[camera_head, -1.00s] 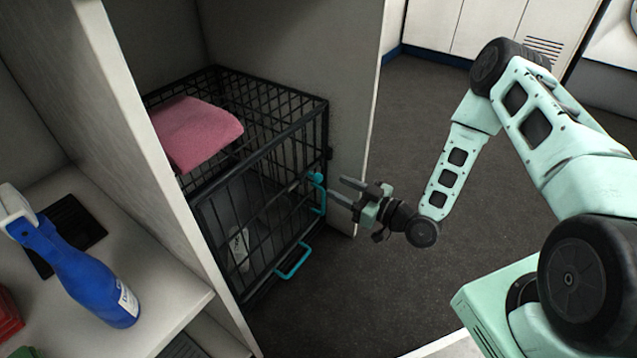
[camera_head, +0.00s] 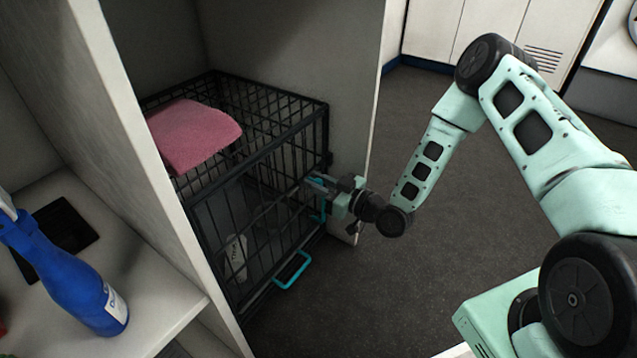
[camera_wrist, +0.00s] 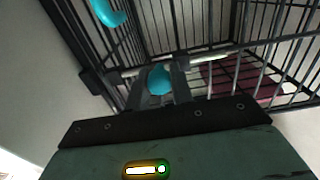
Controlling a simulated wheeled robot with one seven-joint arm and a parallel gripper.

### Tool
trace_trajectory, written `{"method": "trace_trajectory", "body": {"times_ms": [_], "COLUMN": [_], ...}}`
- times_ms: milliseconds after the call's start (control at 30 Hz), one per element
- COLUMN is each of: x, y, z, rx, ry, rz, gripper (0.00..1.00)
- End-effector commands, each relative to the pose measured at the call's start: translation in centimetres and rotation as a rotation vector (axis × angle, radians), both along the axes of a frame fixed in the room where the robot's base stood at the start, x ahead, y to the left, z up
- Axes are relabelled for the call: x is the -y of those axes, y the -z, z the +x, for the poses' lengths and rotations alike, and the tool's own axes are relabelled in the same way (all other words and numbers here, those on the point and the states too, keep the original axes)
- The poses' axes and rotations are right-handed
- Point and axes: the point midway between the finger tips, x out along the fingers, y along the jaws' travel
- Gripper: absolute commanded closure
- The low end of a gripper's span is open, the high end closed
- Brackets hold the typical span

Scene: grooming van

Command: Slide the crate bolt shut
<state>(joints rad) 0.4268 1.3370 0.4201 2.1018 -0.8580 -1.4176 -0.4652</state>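The black wire crate (camera_head: 262,150) stands in an open bay, its front facing right. My gripper (camera_head: 313,182) is at the upper right of that front, at the bolt. In the wrist view the bolt's silver rod (camera_wrist: 207,57) runs across the bars, with a round teal knob (camera_wrist: 159,79) on it. The knob sits between the two dark fingers of my gripper (camera_wrist: 160,88), which look closed against it. In the head view the fingers mostly hide the knob. A teal part (camera_wrist: 107,12) also shows at the upper left of the wrist view.
A teal loop handle (camera_head: 291,270) sticks out low on the crate front. A pink folded towel (camera_head: 192,134) lies on the crate top. A panel borders the bay on each side. A blue spray bottle (camera_head: 68,268) stands on the left shelf. The floor to the right is clear.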

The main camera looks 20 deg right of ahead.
Motion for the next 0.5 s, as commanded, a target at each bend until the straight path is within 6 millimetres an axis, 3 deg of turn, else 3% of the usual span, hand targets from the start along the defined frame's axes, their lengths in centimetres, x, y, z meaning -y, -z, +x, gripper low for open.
{"method": "trace_trajectory", "body": {"times_ms": [167,400,500], "x": [0.3,3.0,3.2], "y": [0.0,0.0,0.1], "z": [0.2,2.1,2.3], "rx": [0.001,0.002,-0.001], "ry": [0.001,0.002,0.001], "rz": [-0.001,-0.002,-0.001], "gripper": [1.0,1.0,1.0]}}
